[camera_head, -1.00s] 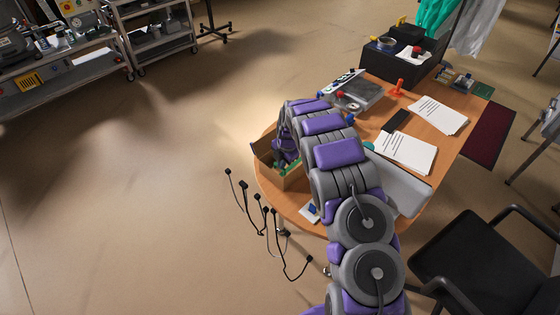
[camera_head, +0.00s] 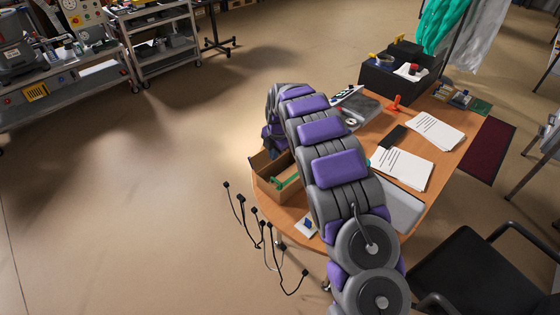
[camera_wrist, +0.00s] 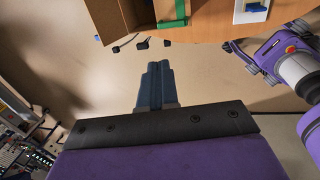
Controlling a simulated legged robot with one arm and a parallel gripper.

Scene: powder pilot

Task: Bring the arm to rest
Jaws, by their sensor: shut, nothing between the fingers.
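My purple and grey arm (camera_head: 335,165) reaches up over the near left part of the wooden table in the head view and bends over at its far end. My gripper (camera_wrist: 156,72) shows in the wrist view with its two dark fingers pressed together and nothing between them. It points toward the floor beside the table edge. In the head view the gripper is hidden by the arm or too small to tell.
A cardboard box (camera_head: 262,180) with a green strip stands on the table's left end (camera_head: 290,212). Black cables (camera_head: 262,235) hang off that edge. Papers (camera_head: 402,167), a black bin (camera_head: 395,80) and a chair (camera_head: 485,265) are to the right. The floor at left is clear.

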